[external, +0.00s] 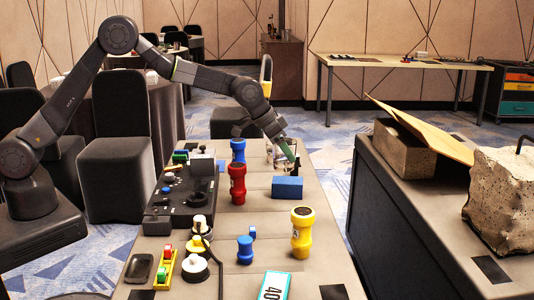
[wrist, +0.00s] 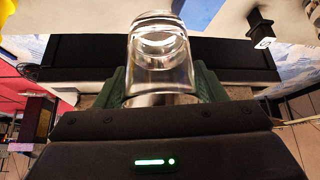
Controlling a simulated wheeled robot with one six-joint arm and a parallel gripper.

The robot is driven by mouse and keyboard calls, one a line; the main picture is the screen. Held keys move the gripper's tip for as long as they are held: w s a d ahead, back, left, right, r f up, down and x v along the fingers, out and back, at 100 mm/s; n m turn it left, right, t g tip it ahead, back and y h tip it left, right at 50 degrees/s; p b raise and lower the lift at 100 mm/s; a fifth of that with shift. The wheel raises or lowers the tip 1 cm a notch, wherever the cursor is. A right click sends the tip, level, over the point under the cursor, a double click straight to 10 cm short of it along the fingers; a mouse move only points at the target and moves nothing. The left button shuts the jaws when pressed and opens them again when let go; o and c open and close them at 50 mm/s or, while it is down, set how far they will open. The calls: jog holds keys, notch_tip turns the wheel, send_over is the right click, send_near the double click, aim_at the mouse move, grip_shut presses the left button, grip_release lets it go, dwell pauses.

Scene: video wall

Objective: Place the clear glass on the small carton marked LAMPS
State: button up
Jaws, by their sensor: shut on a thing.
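The clear glass (wrist: 158,60) stands out between the green fingers of my gripper (wrist: 160,84) in the wrist view, with a finger on each side of it. My gripper is shut on it. In the external view my gripper (external: 284,150) is at the far part of the table, and the glass (external: 270,150) shows faintly beside the fingers. I cannot tell its height above the table. A small white and cyan carton with "40" (external: 274,287) lies at the near edge, partly cut off. No LAMPS marking is readable, so I cannot confirm it is that carton.
A blue block (external: 287,188) lies just nearer than my gripper. Blue (external: 238,151) and red (external: 237,185) turned pieces stand to its left, and a yellow one (external: 302,232) nearer. A black control panel (external: 181,205) fills the left side. The table's right side is fairly clear.

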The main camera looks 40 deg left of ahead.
jog(key=w+a+r, duration=0.2)
jog(key=w+a, duration=0.2)
jog(key=a, duration=0.1)
jog(key=p, duration=0.1)
send_over(278, 180)
jog(key=f, duration=0.9)
jog(key=shift+d+f, duration=0.15)
jog(key=shift+d, duration=0.05)
jog(key=shift+f, duration=0.15)
jog(key=o, duration=1.2)
